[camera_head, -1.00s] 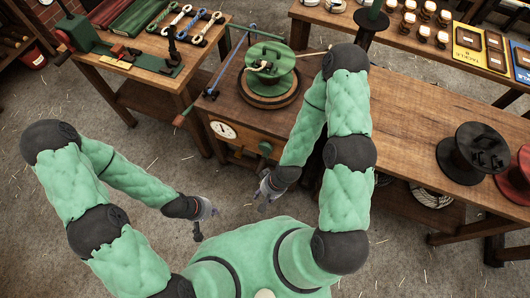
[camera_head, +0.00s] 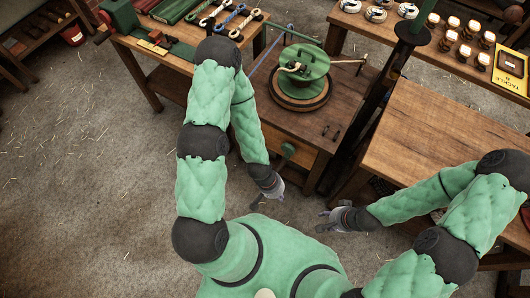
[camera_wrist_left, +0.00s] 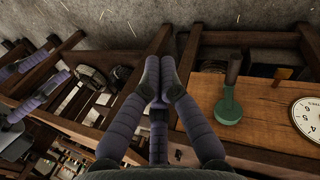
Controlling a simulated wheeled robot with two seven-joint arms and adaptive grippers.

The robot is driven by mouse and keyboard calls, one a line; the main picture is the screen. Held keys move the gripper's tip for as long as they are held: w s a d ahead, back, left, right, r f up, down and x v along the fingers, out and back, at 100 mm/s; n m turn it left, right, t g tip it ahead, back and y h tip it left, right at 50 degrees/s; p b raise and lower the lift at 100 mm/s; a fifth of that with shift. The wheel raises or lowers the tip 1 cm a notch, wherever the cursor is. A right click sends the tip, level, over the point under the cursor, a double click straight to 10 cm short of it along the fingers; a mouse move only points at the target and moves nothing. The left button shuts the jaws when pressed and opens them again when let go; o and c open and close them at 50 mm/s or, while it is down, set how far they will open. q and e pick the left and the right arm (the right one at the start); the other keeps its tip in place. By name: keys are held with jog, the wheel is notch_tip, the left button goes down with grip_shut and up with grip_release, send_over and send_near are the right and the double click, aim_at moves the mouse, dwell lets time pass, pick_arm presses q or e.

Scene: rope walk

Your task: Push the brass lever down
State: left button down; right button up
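A green round boss (camera_head: 288,150) sits on the front of the wooden cabinet (camera_head: 318,131). In the left wrist view the boss (camera_wrist_left: 228,107) carries a short dull brownish bar (camera_wrist_left: 234,68), which may be the brass lever; its metal is hard to tell. My left gripper (camera_head: 266,197) is in front of the cabinet, below and left of the boss and apart from it. In the left wrist view its fingers (camera_wrist_left: 159,75) come together at the tips with nothing between them. My right gripper (camera_head: 328,218) is right of it, empty, its finger opening too small to judge.
A white dial (camera_wrist_left: 306,115) is on the cabinet front beside the boss. A green reel (camera_head: 303,65) stands on the cabinet top. A bench with ropes (camera_head: 170,52) is at left and a long bench (camera_head: 440,130) at right. The floor (camera_head: 80,180) at left is clear.

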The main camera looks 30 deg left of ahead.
pick_arm(q)
jog(key=w+a+f+n+y+b, duration=0.1)
jog(key=w+a+f+n+b, duration=0.2)
jog(key=w+a+f+n, duration=0.4)
jog(key=w+a+f+n+y+b, duration=0.1)
jog(key=w+a+f+n+b, duration=0.3)
jog(key=w+a, duration=1.2)
jog(key=shift+w+f+n+g+y, duration=0.35)
jog(key=shift+w+f+n, duration=0.45)
jog(key=shift+f+n, duration=1.45)
jog(key=shift+f+m, duration=0.4)
jog(key=shift+m, duration=0.05)
jog(key=shift+f, duration=0.1)
jog(key=shift+d+f+b, duration=0.2)
jog(key=shift+f+b, duration=1.05)
jog(key=shift+f, duration=0.5)
jog(key=shift+d+f+b, duration=0.2)
jog(key=shift+f+b, duration=1.05)
jog(key=shift+f, duration=0.45)
